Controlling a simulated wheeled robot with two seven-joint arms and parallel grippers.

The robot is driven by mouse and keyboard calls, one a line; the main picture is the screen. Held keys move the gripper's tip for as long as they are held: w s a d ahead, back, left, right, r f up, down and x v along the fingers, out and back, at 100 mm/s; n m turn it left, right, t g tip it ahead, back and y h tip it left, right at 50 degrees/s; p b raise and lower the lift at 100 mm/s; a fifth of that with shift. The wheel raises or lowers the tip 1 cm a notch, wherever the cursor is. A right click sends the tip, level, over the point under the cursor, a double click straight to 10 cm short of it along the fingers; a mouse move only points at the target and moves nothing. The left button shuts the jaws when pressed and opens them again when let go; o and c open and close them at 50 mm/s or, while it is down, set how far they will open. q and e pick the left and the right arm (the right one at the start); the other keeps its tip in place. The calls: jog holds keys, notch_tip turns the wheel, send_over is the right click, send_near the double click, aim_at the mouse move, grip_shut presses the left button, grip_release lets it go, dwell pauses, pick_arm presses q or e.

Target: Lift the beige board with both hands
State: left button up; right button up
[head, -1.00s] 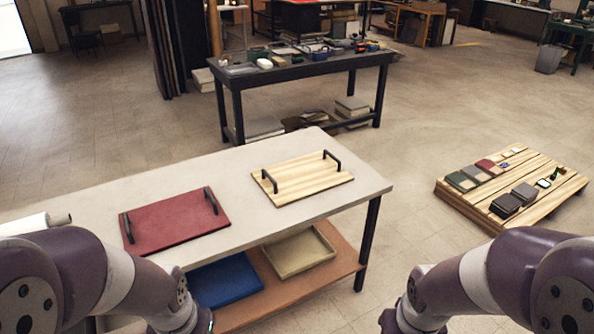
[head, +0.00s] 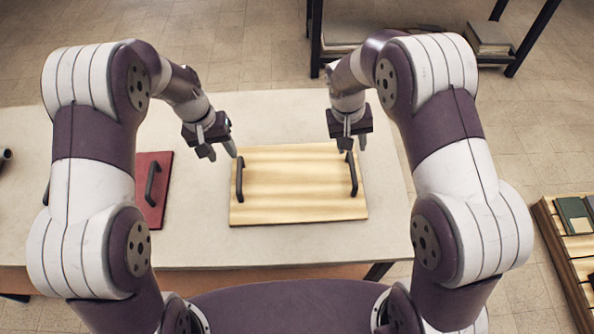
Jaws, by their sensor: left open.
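The beige board (head: 297,190), striped like pale wood, lies flat on the table in the head view. It has a dark upright handle at its left end (head: 240,180) and another at its right end (head: 352,174). My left gripper (head: 220,153) is open and empty, above and just left of the board's far left corner, near the left handle. My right gripper (head: 351,145) is over the board's far right corner, close to the far end of the right handle. Its fingers look apart, with nothing between them.
The pale table (head: 290,245) carries a dark red board (head: 152,200) with a dark handle, left of the beige board and partly hidden by my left arm. A low wooden platform (head: 565,245) with books stands on the floor at right. A dark-framed bench is behind.

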aim_at(238, 175)
pick_arm(q)
jog(key=d+f, duration=0.1)
jog(key=f, duration=0.7)
jog(key=d+f, duration=0.1)
jog(key=f, duration=0.3)
jog(key=shift+d+f, duration=0.25)
jog(key=shift+d, duration=0.05)
pick_arm(e)
jog(key=f, duration=0.4)
jog(key=d+f, duration=0.1)
jog(key=f, duration=0.3)
jog(key=d+f, duration=0.1)
jog(key=f, duration=0.3)
jog(key=shift+f, duration=0.15)
jog(key=shift+d, duration=0.1)
pick_arm(q)
grip_shut()
pick_arm(e)
grip_shut()
pick_arm(q)
jog(key=shift+r, duration=0.1)
